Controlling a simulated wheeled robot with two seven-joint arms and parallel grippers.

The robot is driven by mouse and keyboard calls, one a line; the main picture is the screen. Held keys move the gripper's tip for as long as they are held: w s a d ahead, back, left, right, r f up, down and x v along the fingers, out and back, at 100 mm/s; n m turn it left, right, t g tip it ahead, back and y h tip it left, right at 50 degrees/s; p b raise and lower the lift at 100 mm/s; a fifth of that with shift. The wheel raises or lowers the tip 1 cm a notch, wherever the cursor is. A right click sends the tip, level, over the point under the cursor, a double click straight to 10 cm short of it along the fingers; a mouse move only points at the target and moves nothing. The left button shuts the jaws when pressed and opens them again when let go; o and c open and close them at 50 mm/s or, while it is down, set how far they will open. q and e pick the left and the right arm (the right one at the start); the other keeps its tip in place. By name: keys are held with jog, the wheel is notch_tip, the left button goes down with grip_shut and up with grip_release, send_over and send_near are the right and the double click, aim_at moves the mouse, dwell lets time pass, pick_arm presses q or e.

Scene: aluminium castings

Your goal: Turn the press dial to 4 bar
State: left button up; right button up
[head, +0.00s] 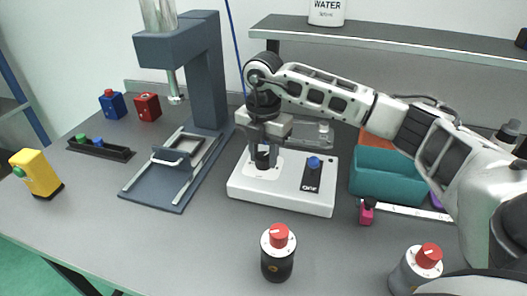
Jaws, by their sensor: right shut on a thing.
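A white control box (285,201) stands in the middle of the table, to the right of the dark blue press (208,75). A dark knob (262,160) rises from a pale plate on the left part of its top. My right gripper (264,147) points down over this knob and is shut on it. The gripper partly hides the knob, and I cannot read a bar scale or a pointer setting. A blue button (314,163) sits on a dark panel on the box's right part. My left gripper is not in view.
Two cylinders with red caps (278,236) (428,256) stand in front. A teal bin (385,178) and a small pink object (367,212) are right of the box. A yellow button box (37,172) stands far left. A shelf (400,38) runs behind my right arm.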

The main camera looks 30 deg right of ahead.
aim_at(264, 156)
jog(key=shift+w+r+m, duration=0.1)
jog(key=shift+m, duration=0.2)
jog(key=o, duration=1)
jog(key=shift+c, duration=0.2)
notch_tip(264, 156, up, 16)
dwell(0.4)
